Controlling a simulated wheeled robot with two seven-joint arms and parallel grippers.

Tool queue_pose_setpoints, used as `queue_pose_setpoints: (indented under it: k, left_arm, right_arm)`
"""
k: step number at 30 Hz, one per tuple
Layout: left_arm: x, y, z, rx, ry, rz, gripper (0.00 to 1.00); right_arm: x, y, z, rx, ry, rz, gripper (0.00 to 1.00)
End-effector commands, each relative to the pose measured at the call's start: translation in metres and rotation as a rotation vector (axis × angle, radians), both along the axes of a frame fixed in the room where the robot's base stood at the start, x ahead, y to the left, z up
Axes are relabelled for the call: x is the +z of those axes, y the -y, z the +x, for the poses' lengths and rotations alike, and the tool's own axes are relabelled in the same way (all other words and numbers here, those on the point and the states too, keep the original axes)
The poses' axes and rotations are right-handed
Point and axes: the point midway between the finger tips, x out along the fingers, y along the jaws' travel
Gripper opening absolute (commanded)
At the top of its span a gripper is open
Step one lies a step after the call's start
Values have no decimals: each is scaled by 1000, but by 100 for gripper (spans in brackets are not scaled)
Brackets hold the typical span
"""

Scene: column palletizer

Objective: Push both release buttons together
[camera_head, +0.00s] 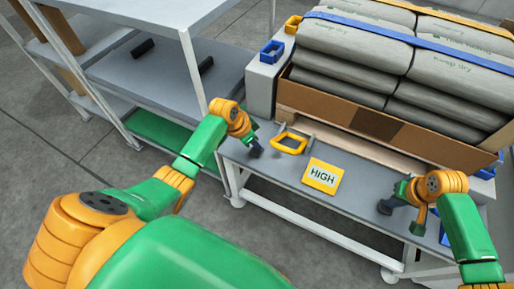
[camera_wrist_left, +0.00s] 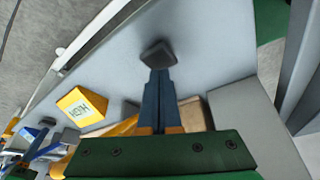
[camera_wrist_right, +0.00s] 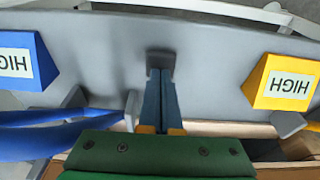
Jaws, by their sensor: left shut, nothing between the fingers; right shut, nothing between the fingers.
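My left gripper (camera_head: 256,150) is shut and empty, low over the left part of the grey shelf in front of the load. In the left wrist view, its fingertips (camera_wrist_left: 160,76) meet a dark grey block (camera_wrist_left: 158,53), likely a release button. My right gripper (camera_head: 388,205) is shut and empty at the right part of the shelf. In the right wrist view, its fingertips (camera_wrist_right: 160,74) are at a similar dark block (camera_wrist_right: 160,60). The fingers partly hide both blocks. I cannot tell whether either is touched or pressed in.
A yellow HIGH sign (camera_head: 323,176) and yellow handle (camera_head: 289,143) lie between the grippers. The right wrist view shows a blue HIGH sign (camera_wrist_right: 22,62) and blue handle (camera_wrist_right: 60,136). Strapped grey sacks (camera_head: 355,45) in a cardboard tray (camera_head: 335,106) stand behind. A grey shelf rack (camera_head: 150,85) stands left.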

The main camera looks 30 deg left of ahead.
Motion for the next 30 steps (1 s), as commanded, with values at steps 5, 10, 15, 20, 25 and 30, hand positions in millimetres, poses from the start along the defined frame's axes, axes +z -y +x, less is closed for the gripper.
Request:
queue_pose_setpoints:
  k: [5,10,15,20,25,30]
  left_arm:
    - [-2,0,0,0,0,0,0]
    - [-4,0,0,0,0,-1,0]
    - [-6,0,0,0,0,-1,0]
    - [-8,0,0,0,0,-1,0]
    - [-10,0,0,0,0,-1,0]
    - [-10,0,0,0,0,0,0]
  right_arm:
    - [0,0,0,0,0,0,0]
    - [0,0,0,0,0,0,0]
    - [0,0,0,0,0,0,0]
    - [0,0,0,0,0,0,0]
    - [0,0,0,0,0,0,0]
    - [0,0,0,0,0,0,0]
